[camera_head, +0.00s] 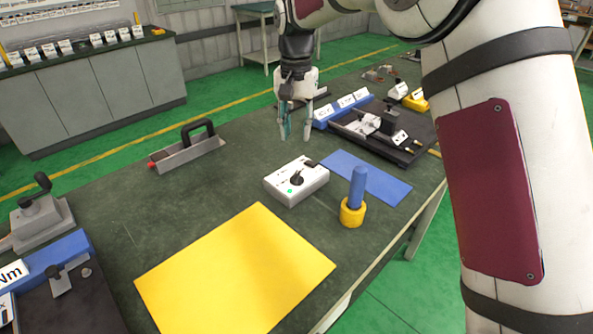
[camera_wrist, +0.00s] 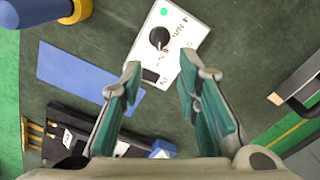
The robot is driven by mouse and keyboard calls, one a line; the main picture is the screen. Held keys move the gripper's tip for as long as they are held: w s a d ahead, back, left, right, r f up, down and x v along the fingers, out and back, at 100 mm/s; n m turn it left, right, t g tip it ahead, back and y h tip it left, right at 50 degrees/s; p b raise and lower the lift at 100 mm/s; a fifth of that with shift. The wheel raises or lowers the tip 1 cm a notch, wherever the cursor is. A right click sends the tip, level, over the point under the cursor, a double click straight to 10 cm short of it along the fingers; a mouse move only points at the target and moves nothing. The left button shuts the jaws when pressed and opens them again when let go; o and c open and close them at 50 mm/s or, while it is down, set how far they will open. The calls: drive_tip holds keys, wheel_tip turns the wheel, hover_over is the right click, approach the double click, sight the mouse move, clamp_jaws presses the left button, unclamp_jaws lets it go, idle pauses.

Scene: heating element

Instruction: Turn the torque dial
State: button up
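The torque dial is a black knob (camera_head: 296,178) on top of a white box (camera_head: 309,189) with a green spot, standing on the dark green table. In the wrist view the knob (camera_wrist: 159,38) and the white box (camera_wrist: 172,50) with "4 Nm" lettering show at the top middle. My gripper (camera_head: 295,134) hangs above the table just behind the box in the head view, apart from it. In the wrist view my gripper's two teal-padded fingers (camera_wrist: 166,75) are spread with nothing between them. The knob lies beyond the fingertips.
A yellow sheet (camera_head: 235,275) lies in front of the box. A blue sheet (camera_head: 367,178) and a blue-handled tool in a yellow ring (camera_head: 353,205) are right of it. A black fixture tray (camera_head: 400,145) stands behind right, a grey block with black handle (camera_head: 187,152) behind left.

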sight(297, 174)
wheel_tip(297, 174, down, 13)
drive_tip(key=shift+p, duration=0.4)
drive_tip(key=shift+c, duration=0.6)
clamp_jaws()
